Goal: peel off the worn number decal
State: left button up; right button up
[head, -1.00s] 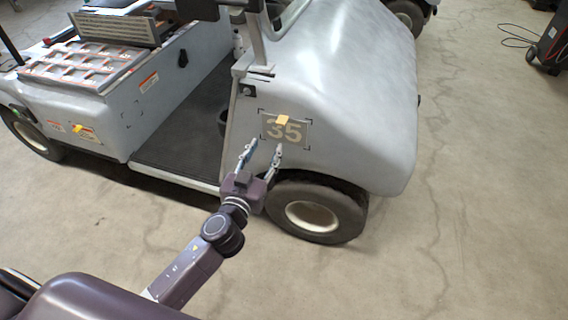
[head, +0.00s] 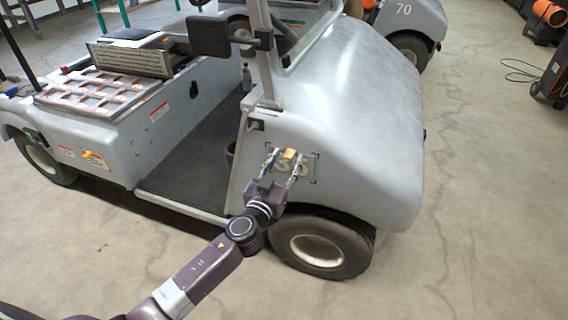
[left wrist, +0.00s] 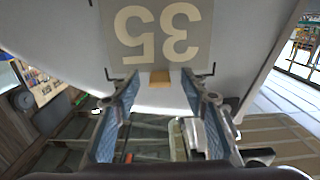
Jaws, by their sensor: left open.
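The number decal (head: 309,168) is a tan-grey rectangle with a pale 35, flat on the cart's front side above the wheel. In the left wrist view the decal (left wrist: 160,52) appears upside down. A small yellow-tan tab (head: 289,154) sits at its top edge. The tab also shows in the left wrist view (left wrist: 160,77), between the fingertips. My left gripper (head: 286,157) is open in front of the decal, with a finger on each side of the tab, and partly hides the digits. I cannot tell whether the fingers touch the panel. My right gripper is not in view.
The grey cart (head: 355,110) fills the middle, with its front wheel (head: 318,250) below the decal. A mirror (head: 208,36) juts from its post. Another cart (head: 415,20) marked 70 stands behind. The concrete floor (head: 480,210) at right is clear.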

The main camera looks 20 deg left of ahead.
pick_arm(q)
jog(key=shift+c, duration=0.6)
grip_shut()
jog(key=c, duration=0.6)
grip_release()
jog(key=shift+c, duration=0.2)
grip_shut()
jog(key=shift+s, duration=1.55)
jog(key=shift+s+a+b, duration=0.15)
jog(key=shift+s+b, duration=0.3)
jog(key=shift+s, duration=2.5)
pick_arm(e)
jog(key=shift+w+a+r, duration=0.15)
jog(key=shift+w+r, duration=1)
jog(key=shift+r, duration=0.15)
